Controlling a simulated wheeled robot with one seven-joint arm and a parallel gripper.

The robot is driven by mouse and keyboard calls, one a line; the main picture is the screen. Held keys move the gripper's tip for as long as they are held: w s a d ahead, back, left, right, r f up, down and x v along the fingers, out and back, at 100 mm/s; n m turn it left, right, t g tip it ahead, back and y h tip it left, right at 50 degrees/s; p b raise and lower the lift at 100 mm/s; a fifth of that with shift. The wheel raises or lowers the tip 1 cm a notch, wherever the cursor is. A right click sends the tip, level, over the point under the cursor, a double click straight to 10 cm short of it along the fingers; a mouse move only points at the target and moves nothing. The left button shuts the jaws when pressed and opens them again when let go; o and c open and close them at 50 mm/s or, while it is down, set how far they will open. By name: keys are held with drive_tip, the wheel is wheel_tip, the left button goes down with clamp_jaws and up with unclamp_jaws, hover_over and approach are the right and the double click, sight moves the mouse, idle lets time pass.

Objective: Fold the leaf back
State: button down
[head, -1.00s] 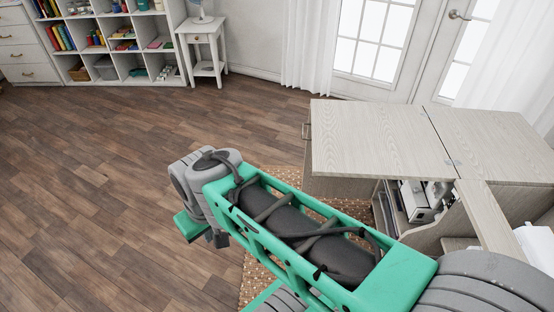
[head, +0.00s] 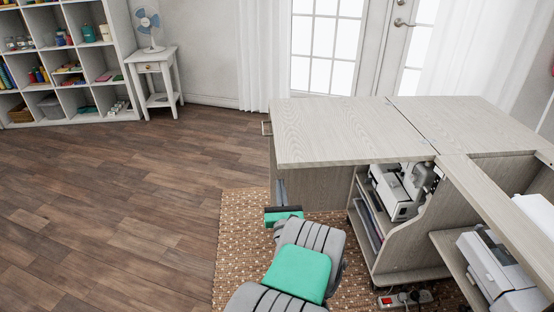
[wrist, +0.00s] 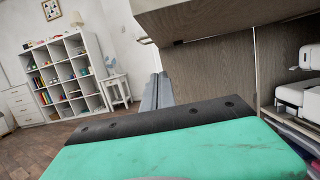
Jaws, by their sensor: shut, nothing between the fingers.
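The leaf (head: 345,130) is a pale wood-grain panel lying flat and level at the left of the cabinet top. Hinges show along its seam with the right top panel (head: 465,122). A small metal handle (head: 266,128) sits at its left end; it also shows in the wrist view (wrist: 146,40). My gripper (head: 281,188) is below the leaf's near left corner, apart from the handle. In the wrist view, its grey fingers (wrist: 158,90) are together and empty, pointing up beside the cabinet's side panel (wrist: 212,72).
A white sewing machine (head: 395,192) stands in the open cabinet under the top, with another white machine (head: 500,270) on a lower shelf at right. A woven rug (head: 238,240) lies beneath. The wooden floor (head: 110,210) at left is clear.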

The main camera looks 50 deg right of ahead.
sight(277, 154)
drive_tip(key=w+d+r+p, duration=0.3)
drive_tip(key=p, duration=0.6)
drive_tip(key=w+d+r+p, duration=0.3)
drive_tip(key=p, duration=0.5)
drive_tip(key=shift+w+d+r+p, duration=0.1)
drive_tip(key=shift+d+r+p, duration=0.2)
drive_tip(key=shift+d+p, duration=0.1)
drive_tip(key=shift+a, duration=0.1)
